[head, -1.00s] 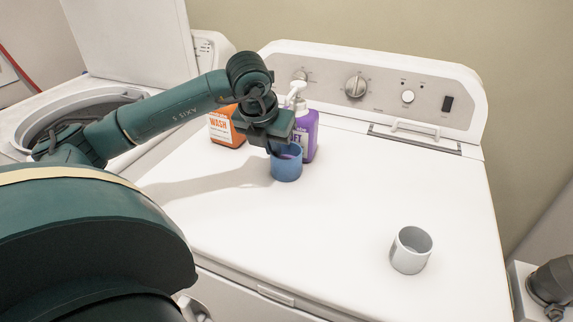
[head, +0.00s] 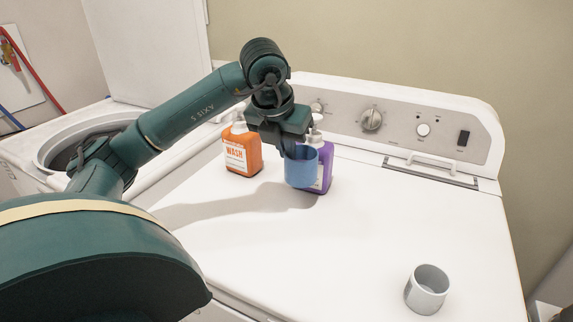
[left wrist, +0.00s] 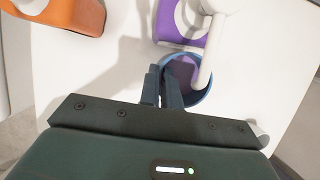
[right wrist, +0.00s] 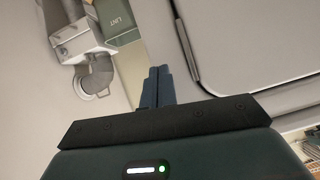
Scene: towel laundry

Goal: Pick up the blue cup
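The blue cup (head: 301,169) is held by its rim in my left gripper (head: 298,146), a little above the white machine top, with its shadow below. In the left wrist view, the fingers (left wrist: 163,87) pinch the near wall of the cup (left wrist: 200,97), one finger inside and one outside. A purple bottle (head: 323,172) stands just behind the cup, and its white pump reaches over the cup in the left wrist view. My right gripper (right wrist: 157,87) shows only in the right wrist view, its fingers together with nothing visible between them.
An orange bottle (head: 241,152) stands left of the purple one. A white cup (head: 427,289) stands at the front right of the machine top (head: 370,220). The control panel (head: 395,125) rises behind. The middle of the top is clear.

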